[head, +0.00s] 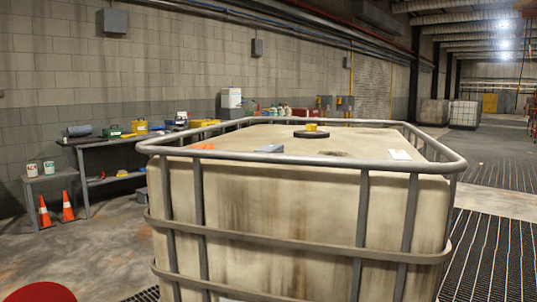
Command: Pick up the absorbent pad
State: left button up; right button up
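No item is plain enough to be named the absorbent pad for sure. A flat grey-blue piece (269,148) lies on top of the large stained caged tank (270,220), near its front left edge. A small white flat piece (400,154) lies on the tank top at the right; it could be a pad or a label. An orange item (203,146) is at the tank's left rim, partly behind the rail. Neither of my grippers is in view.
The tank's metal rail (310,163) rings its top. A black ring with a yellow cap (312,130) sits on top. A workbench (120,140) with several items stands along the left wall. Two orange cones (68,206) stand by a low table (50,177). The right floor is open.

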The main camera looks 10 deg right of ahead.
aim_at(271, 148)
jog(key=i+j, duration=0.25)
jog(key=j, duration=0.15)
jog(key=i+j, duration=0.2)
jog(key=j, duration=0.15)
jog(key=i+j, duration=0.25)
jog(key=j, duration=0.15)
